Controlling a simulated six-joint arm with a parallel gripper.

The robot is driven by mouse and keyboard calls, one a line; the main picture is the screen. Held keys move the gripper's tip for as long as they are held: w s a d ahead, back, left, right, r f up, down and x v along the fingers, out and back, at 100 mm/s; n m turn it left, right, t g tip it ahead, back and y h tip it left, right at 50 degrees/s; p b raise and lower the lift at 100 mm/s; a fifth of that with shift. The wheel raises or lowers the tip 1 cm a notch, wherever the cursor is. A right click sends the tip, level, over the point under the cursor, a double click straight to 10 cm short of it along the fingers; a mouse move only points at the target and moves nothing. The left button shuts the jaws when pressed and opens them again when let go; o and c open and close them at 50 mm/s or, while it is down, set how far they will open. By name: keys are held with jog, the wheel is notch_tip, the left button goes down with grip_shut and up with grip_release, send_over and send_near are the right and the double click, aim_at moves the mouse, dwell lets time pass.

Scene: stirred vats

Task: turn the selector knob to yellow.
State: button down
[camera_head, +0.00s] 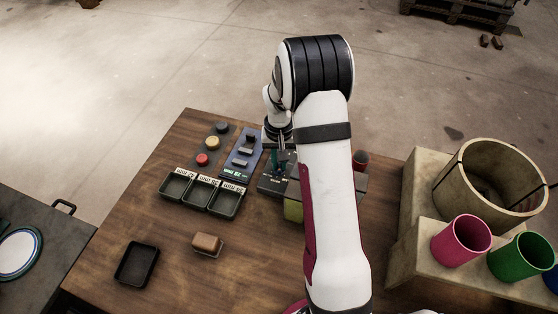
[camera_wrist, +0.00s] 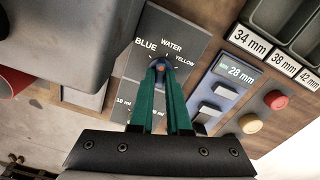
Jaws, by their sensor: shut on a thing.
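The selector knob (camera_wrist: 159,68) sits on a grey dial plate (camera_wrist: 187,38) marked BLUE, WATER and YELLOW. YELLOW is the rightmost label in the wrist view. My gripper (camera_wrist: 160,74) has green fingers whose tips are shut on the knob. In the head view my gripper (camera_head: 277,160) reaches down to the dark dial panel (camera_head: 268,187), and the knob is hidden there.
Beside the dial is a blue slider panel (camera_head: 238,164), with red (camera_head: 202,159) and yellow (camera_head: 212,142) buttons. Trays (camera_head: 200,207), a brown block (camera_head: 207,242) and a black tray (camera_head: 136,276) lie leftward. A vat (camera_head: 450,187), pink cup (camera_head: 456,246) and green cup (camera_head: 515,262) stand right.

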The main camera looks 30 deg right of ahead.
aim_at(280, 166)
jog(key=m, duration=1.3)
jog(key=shift+s+m, duration=0.15)
jog(key=shift+m, duration=0.25)
dwell(0.4)
jog(key=c, duration=0.9)
grip_release()
notch_tip(280, 166, up, 16)
jog(key=shift+f, duration=0.1)
